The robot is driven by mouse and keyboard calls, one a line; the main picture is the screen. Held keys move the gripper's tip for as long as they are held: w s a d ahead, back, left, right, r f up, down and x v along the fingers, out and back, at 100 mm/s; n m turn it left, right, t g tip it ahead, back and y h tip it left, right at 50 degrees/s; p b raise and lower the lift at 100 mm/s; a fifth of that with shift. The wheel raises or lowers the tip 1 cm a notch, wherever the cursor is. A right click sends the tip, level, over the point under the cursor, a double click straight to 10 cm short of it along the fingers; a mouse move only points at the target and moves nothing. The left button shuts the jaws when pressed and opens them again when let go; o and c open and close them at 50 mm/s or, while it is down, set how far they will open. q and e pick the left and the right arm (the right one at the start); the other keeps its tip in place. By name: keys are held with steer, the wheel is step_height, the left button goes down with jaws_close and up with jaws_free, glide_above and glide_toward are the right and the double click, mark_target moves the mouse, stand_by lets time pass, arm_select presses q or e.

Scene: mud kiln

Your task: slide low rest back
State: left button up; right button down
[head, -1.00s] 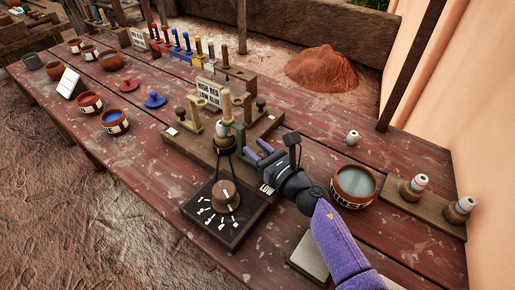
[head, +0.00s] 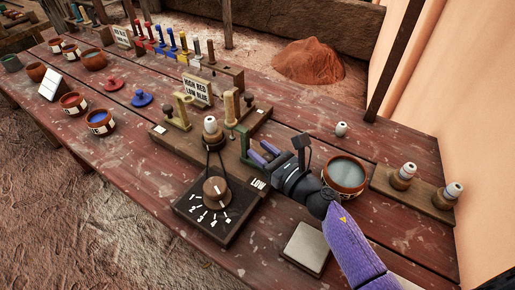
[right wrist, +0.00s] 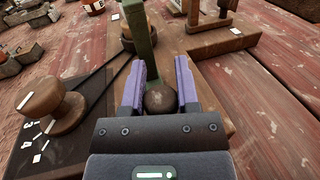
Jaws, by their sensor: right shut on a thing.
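The low rest is a green upright bracket (head: 244,140) with a round dark knob, standing on the wooden base near the LOW label (head: 258,183). My right gripper (head: 262,153) is shut on the knob, from the right side. In the right wrist view the two purple fingers (right wrist: 160,78) flank the brown knob (right wrist: 160,101), and the green upright (right wrist: 140,45) rises just beyond it. A white-tipped cone (head: 210,125) stands to the left of the green rest, with a gap between them. A yellow rest (head: 180,112) stands further left. My left gripper is not in view.
A dial box (head: 215,208) with a brown knob stands in front. A sign (head: 197,90) reads HIGH RED LOW BLUE. A grey pad (head: 306,248) lies near the front edge.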

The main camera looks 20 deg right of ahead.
steer(key=shift+f, duration=0.1)
steer(key=shift+c, duration=1.7)
jaws_free()
steer(key=shift+s+d, duration=0.15)
steer(key=shift+s, duration=0.1)
steer(key=v, duration=0.7)
steer(key=shift+s+d, duration=0.1)
steer(key=shift+s, duration=0.1)
